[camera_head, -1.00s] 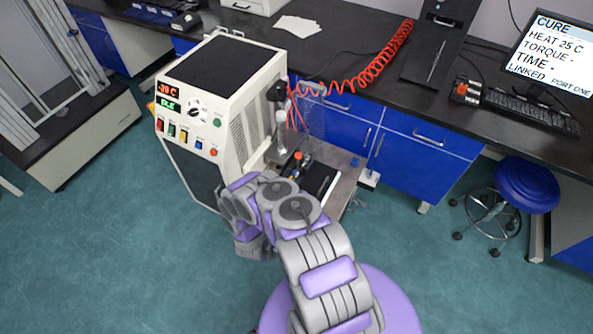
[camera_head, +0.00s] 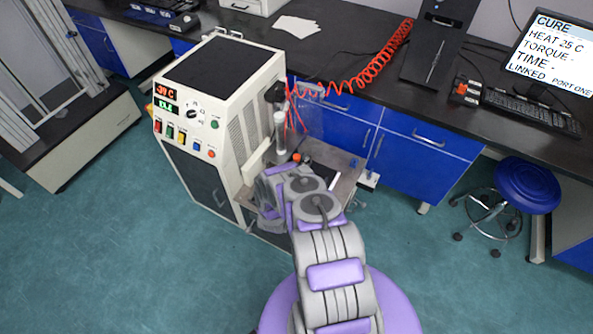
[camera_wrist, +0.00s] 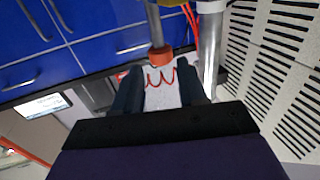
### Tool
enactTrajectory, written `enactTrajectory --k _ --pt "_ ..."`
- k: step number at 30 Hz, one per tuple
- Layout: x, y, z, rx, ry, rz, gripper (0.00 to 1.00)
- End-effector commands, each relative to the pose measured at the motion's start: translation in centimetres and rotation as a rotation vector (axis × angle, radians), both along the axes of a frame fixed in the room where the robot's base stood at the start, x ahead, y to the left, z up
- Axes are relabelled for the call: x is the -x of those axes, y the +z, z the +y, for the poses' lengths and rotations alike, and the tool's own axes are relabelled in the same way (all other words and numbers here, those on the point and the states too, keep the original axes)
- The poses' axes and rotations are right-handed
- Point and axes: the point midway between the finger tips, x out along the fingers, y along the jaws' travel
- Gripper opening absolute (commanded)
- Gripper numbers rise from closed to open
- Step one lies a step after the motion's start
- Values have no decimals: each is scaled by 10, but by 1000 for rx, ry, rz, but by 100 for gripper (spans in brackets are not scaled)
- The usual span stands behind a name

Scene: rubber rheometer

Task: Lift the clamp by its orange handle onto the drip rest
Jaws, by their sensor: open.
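In the wrist view, my gripper (camera_wrist: 158,82) has its two dark fingers apart with nothing clearly held between them. An orange collar (camera_wrist: 160,56), which looks like the clamp's orange handle, sits on a grey rod just beyond the fingertips, roughly centred. In the head view a small orange part (camera_head: 296,157) shows just past my wrist, above the side shelf. My arm hides the gripper's fingers and most of the clamp there. I cannot pick out the drip rest for certain.
The white machine (camera_head: 222,100) stands left of my arm; its vented side also shows in the wrist view (camera_wrist: 285,70). A metal cylinder (camera_wrist: 210,50) stands close right of the orange collar. Red coiled hose (camera_head: 370,70) hangs behind.

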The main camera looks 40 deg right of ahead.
Motion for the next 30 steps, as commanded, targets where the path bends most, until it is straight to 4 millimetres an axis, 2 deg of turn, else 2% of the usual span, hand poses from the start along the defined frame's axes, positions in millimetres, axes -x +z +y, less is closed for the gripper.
enactTrajectory --k 12,20,30 --pt "-30 -3 -37 2 -3 -4 41" --pt "-32 -2 -39 2 -1 -1 40" --pt "-32 -2 -39 0 -1 -1 8"
